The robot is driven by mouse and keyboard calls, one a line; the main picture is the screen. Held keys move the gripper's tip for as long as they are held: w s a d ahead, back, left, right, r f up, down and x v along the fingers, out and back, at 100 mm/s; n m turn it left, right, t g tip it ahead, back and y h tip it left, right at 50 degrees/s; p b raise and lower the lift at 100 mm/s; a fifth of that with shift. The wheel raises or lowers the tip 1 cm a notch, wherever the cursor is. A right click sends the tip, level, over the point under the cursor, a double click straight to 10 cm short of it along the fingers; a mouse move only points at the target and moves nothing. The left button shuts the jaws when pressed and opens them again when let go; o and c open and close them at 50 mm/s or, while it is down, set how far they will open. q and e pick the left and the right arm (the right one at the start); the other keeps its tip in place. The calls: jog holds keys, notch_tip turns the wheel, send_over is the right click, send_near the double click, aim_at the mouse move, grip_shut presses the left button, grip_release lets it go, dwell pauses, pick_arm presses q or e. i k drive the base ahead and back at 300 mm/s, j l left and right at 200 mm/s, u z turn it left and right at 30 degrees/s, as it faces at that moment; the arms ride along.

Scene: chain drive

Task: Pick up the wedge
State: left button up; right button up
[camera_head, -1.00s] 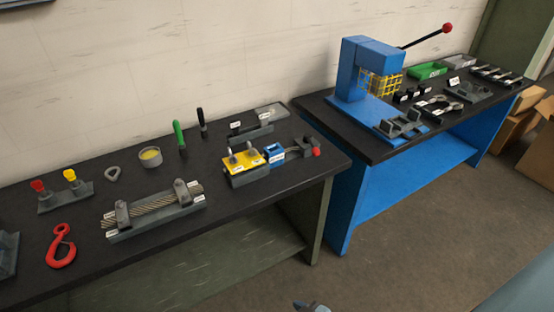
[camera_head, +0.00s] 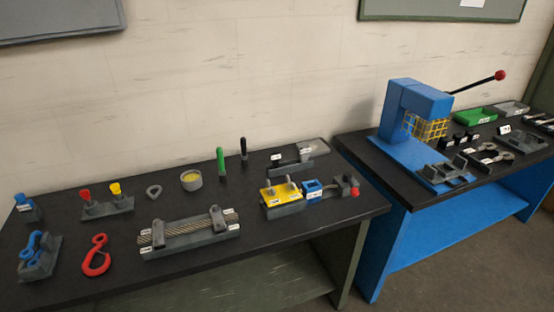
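No part is plainly marked as the wedge, and the labels are too small to read. A small grey rounded triangular piece with a hole (camera_head: 154,191) lies on the black bench top (camera_head: 85,205), between the red-and-yellow-knobbed stand and the grey cup; I cannot tell whether it is the wedge. A grey fixture with a yellow plate (camera_head: 280,192) and a blue block (camera_head: 313,189) stands at the bench's right part. Neither of my grippers is in view.
A red hook (camera_head: 96,257), a rope holder (camera_head: 190,233), a grey cup (camera_head: 191,180) and a green-handled tool (camera_head: 221,162) are on the bench. A blue press (camera_head: 411,110) stands on a second bench to the right. Bare bench top lies between the parts.

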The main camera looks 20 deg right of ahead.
aim_at(305, 151)
jog(key=l+u, duration=0.45)
jog(key=i+l+u, duration=0.1)
jog(key=l+u, duration=0.2)
jog(key=u, duration=0.15)
jog(key=l+u, duration=0.15)
jog(key=l, duration=0.4)
jog(key=k+l+u, duration=0.15)
jog(key=l, duration=0.35)
jog(key=k+l, duration=0.1)
jog(key=l, duration=0.45)
jog(key=k+l, duration=0.1)
jog(key=l, duration=0.45)
